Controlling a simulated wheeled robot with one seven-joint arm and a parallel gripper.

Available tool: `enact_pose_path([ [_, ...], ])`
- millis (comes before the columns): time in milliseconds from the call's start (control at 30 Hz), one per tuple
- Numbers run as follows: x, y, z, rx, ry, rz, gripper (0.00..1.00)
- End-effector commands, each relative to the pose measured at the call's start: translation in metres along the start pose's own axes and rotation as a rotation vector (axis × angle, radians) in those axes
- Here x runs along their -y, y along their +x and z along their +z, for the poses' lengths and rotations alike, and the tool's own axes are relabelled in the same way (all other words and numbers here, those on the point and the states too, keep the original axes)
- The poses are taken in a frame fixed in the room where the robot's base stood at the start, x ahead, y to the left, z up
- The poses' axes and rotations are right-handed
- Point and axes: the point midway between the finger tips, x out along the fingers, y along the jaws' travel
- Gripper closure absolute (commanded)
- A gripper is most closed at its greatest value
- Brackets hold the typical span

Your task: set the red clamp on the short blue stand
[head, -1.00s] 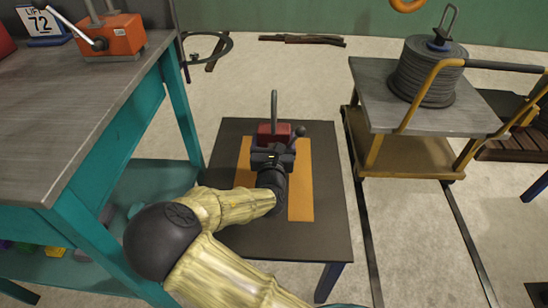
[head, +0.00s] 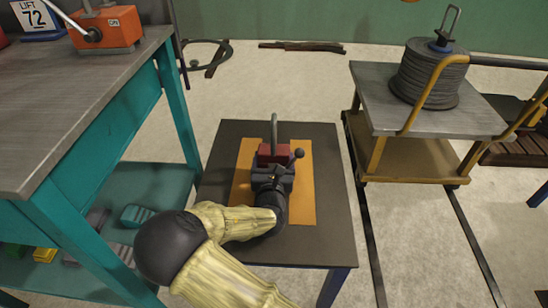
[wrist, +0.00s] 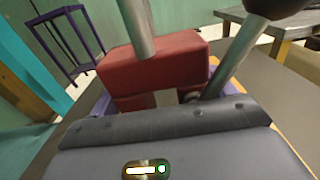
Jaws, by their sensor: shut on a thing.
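The red clamp (head: 277,151) is a red block with an upright grey post and a slanted lever with a dark knob. My gripper (head: 272,172) is shut on it, over the orange pad on the dark top of the short blue stand (head: 326,232). In the wrist view the red clamp (wrist: 155,68) fills the middle, with purple finger parts (wrist: 214,75) showing beside it. The clamp looks upright. Its underside is hidden, so I cannot tell whether it touches the pad.
A teal workbench (head: 90,105) with an orange lever box (head: 107,30) stands close on the left. A yellow-framed cart (head: 400,158) with a cable spool (head: 428,77) stands on the right beside floor rails. The stand top around the pad is clear.

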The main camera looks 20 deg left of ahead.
Motion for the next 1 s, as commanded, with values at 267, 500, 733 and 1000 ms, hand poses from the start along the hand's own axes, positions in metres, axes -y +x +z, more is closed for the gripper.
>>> enact_pose_path([
  [267,0.0001,0.0009,-0.0086,0.009,0.004,0.0,0.89],
  [500,0.0,0.0009,-0.0106,0.009,0.003,0.0,0.89],
  [733,-0.0001,0.0,-0.014,0.0,0.001,0.0,0.0],
  [1000,-0.0007,-0.007,-0.0113,-0.001,0.0,0.001,0.0],
])
